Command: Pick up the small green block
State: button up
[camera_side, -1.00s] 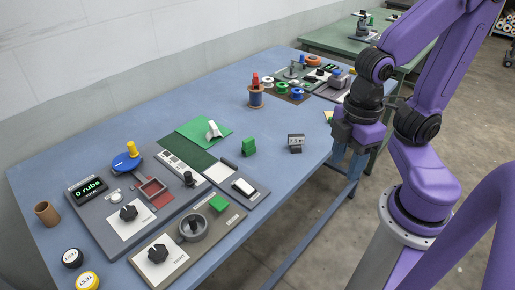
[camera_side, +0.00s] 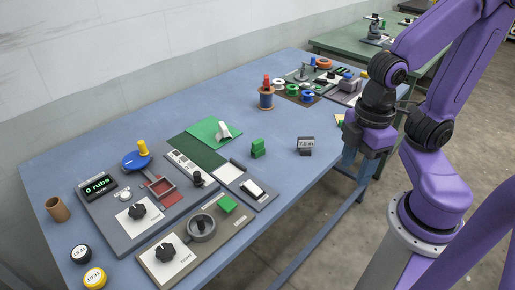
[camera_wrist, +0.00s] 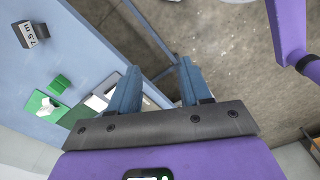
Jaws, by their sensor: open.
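A small green block (camera_side: 258,148) stands upright on the blue table, right of the dark green mat. In the wrist view the green block (camera_wrist: 60,83) shows at the left, clear of the fingers. My gripper (camera_wrist: 158,72) is open and empty, its two blue-grey fingers spread apart over the table's edge and the floor. In the side view my gripper (camera_side: 362,158) hangs at the table's right edge, well to the right of the block.
A dark "7.5 m" block (camera_side: 305,147) stands between the green block and my gripper. A spool (camera_side: 266,98) stands behind. Bare table surrounds the green block.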

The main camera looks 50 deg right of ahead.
dwell(0.4)
jog(key=m+g+y, duration=0.3)
jog(key=m+y, duration=0.7)
jog(key=m, duration=1.6)
send_over(262, 139)
jog(key=s+d, duration=0.4)
jog(key=s, duration=0.1)
notch_tip(262, 139, down, 7)
jog(key=w+d+f+m+t+y, duration=0.1)
jog(key=w+d+m+t+y, duration=0.15)
jog(key=d, duration=0.25)
jog(key=w+d+f+m+t+y, duration=0.1)
jog(key=d+f+m+t, duration=0.1)
jog(key=d+m, duration=0.25)
jog(key=shift+n+h, duration=0.25)
jog(key=shift+n, duration=0.15)
jog(key=x, duration=1.1)
jog(key=shift+w, duration=0.1)
jog(key=shift+x, duration=2.75)
grip_shut()
